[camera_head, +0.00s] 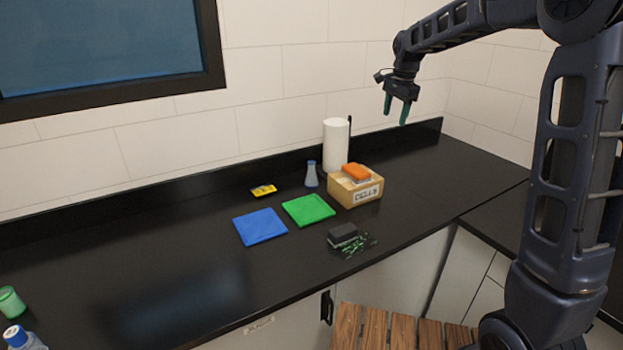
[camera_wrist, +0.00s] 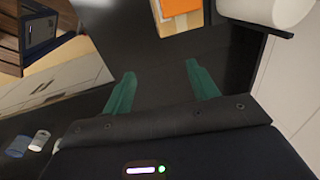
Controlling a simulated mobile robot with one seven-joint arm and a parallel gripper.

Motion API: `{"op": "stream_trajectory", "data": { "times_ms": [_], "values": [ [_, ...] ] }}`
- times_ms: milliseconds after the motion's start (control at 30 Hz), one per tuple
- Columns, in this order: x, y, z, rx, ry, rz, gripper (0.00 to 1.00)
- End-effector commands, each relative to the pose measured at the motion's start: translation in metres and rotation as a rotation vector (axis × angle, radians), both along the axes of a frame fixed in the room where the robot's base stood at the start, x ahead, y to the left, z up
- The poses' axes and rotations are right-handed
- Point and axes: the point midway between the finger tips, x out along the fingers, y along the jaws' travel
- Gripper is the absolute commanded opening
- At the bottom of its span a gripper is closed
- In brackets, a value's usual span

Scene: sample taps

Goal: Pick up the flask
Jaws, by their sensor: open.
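I cannot make out the flask in the wrist view.
A green tray (camera_head: 308,210), blue tray (camera_head: 260,226), yellow item (camera_head: 263,190) and dark block (camera_head: 343,234) lie nearby. The right counter is clear.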

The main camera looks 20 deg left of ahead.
Motion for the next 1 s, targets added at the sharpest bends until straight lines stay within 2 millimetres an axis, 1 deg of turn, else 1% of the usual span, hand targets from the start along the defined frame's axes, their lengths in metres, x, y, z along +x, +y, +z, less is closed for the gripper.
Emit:
{"op": "stream_trajectory", "data": {
  "times_ms": [33,167,300,367,500,600,700,833,900,1000],
  "values": [
    [0.009,0.018,-0.009,-0.002,0.013,-0.019,0.59],
    [0.029,0.062,-0.028,-0.002,0.041,-0.092,0.59],
    [0.045,0.111,-0.053,-0.008,0.07,-0.169,0.59],
    [0.051,0.132,-0.065,-0.012,0.081,-0.2,0.59],
    [0.06,0.182,-0.095,-0.022,0.104,-0.278,0.59],
    [0.064,0.217,-0.118,-0.032,0.118,-0.332,0.59],
    [0.065,0.248,-0.139,-0.041,0.128,-0.381,0.59],
    [0.064,0.276,-0.16,-0.05,0.137,-0.427,0.59],
    [0.063,0.286,-0.167,-0.052,0.138,-0.444,0.59],
    [0.062,0.292,-0.173,-0.056,0.142,-0.456,0.59]
  ]
}}
